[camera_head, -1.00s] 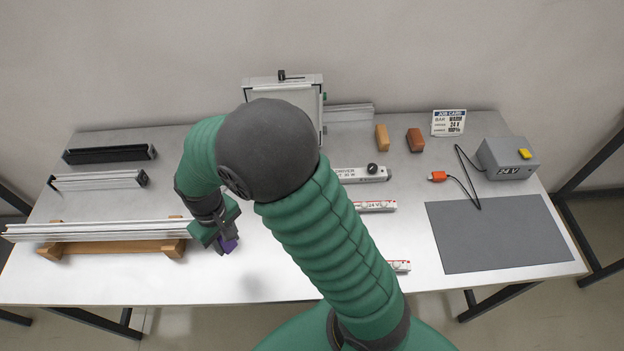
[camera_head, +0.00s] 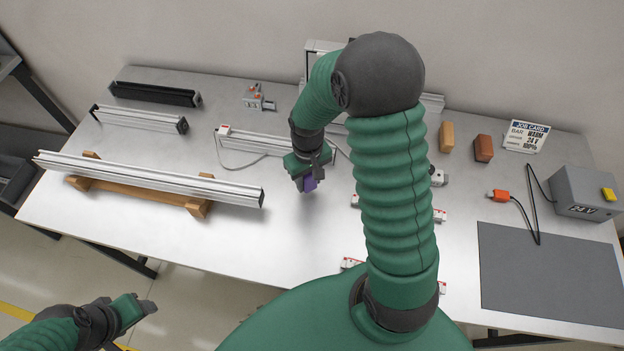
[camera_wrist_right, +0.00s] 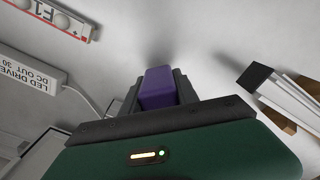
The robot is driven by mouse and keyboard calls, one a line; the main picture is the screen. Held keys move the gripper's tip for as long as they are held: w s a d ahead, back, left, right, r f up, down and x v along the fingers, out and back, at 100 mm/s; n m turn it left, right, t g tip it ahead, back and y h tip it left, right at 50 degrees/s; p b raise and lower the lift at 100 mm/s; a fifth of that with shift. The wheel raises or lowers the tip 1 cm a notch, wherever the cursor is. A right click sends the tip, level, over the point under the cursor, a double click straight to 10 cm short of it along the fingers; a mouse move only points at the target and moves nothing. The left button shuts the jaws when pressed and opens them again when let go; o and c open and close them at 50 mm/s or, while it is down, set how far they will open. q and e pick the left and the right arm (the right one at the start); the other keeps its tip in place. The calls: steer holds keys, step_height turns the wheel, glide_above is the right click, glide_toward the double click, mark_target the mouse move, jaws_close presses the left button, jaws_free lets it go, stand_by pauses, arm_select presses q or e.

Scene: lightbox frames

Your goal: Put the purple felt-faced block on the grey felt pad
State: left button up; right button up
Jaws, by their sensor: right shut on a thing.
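The purple block (camera_head: 310,184) is held in my right gripper (camera_head: 309,180), above the bare table just right of the long rail's end. The right wrist view shows the purple block (camera_wrist_right: 158,88) between the two dark fingers, with the table blurred beyond. Its felt face cannot be made out. The grey felt pad (camera_head: 550,270) lies flat and empty at the table's right front, well to the right of this gripper. My left gripper (camera_head: 150,307) is at the lower left, off the table's front edge; its jaw opening is unclear.
A long aluminium rail (camera_head: 150,178) rests on a wooden stand left of the gripper. Behind the pad are a grey 24 V box (camera_head: 585,193) and a cable with an orange plug (camera_head: 498,196). Two blocks, tan (camera_head: 447,136) and brown (camera_head: 483,148), stand at the back. My right arm hides the middle.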

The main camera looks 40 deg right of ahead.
mark_target(313, 183)
steer(key=shift+w+d+f, duration=0.3)
steer(key=shift+w+d, duration=0.15)
steer(key=shift+d, duration=0.35)
steer(key=shift+s+d+f, duration=0.1)
steer(key=shift+d+f, duration=0.1)
steer(key=shift+f, duration=0.45)
steer(key=shift+s+d+f, duration=0.1)
steer(key=shift+d+f, duration=0.05)
steer(key=shift+f, duration=0.45)
steer(key=shift+s+a+f, duration=0.1)
steer(key=shift+s+f, duration=0.05)
steer(key=shift+f, duration=0.15)
steer(key=shift+a, duration=0.35)
steer(key=o, duration=1)
steer(key=shift+f, duration=0.1)
steer(key=shift+o, duration=1)
steer(key=shift+d, duration=0.25)
